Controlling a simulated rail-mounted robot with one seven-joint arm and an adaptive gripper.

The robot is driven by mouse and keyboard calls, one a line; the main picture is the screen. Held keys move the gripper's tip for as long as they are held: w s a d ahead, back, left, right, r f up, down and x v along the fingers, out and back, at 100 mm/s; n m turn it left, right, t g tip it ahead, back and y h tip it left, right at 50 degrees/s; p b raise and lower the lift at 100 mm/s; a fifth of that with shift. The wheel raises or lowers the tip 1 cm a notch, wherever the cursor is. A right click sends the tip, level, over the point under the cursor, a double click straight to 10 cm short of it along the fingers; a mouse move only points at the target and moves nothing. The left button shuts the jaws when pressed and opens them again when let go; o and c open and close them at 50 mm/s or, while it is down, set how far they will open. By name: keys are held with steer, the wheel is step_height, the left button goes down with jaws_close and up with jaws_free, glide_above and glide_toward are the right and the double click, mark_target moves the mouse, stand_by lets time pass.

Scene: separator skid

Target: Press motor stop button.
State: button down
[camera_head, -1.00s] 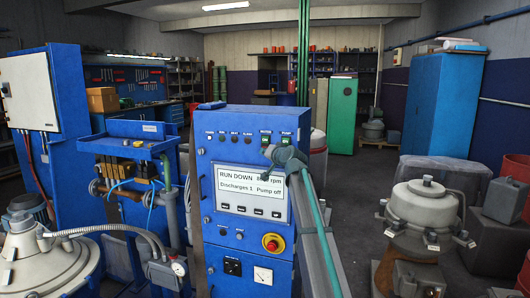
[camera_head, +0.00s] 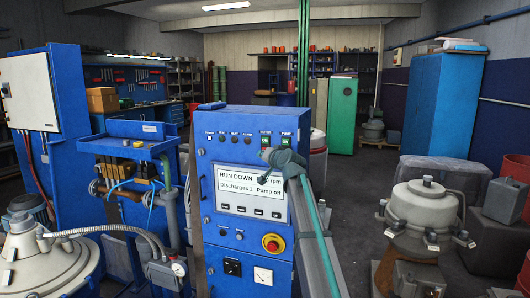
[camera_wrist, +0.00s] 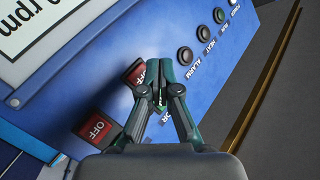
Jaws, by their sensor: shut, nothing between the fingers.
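The blue control panel (camera_head: 240,200) stands in the middle of the head view. Near its top are two switches, labelled MOTOR (camera_head: 265,140) and PUMP (camera_head: 286,140). In the wrist view the red OFF half of the motor switch (camera_wrist: 134,72), nearer the row of lamps, shows just beside my fingertips. The red OFF half of the pump switch (camera_wrist: 94,127) lies lower left. My gripper (camera_wrist: 158,92) is shut and empty over the panel face, hiding part of the motor switch and its label. Contact cannot be told. My gripper (camera_head: 268,154) also shows below the switches in the head view.
A display (camera_head: 250,184) reads RUN DOWN and Pump off; my gripper hides part of the speed. A red emergency button on a yellow ring (camera_head: 273,243) sits lower on the panel. Round lamps (camera_wrist: 184,56) line the panel's top. Grey machines (camera_head: 425,205) stand at right.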

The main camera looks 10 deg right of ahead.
steer(key=s, duration=0.1)
steer(key=s+a, duration=0.1)
steer(key=s, duration=0.1)
steer(key=shift+a, duration=0.3)
stand_by(0.6)
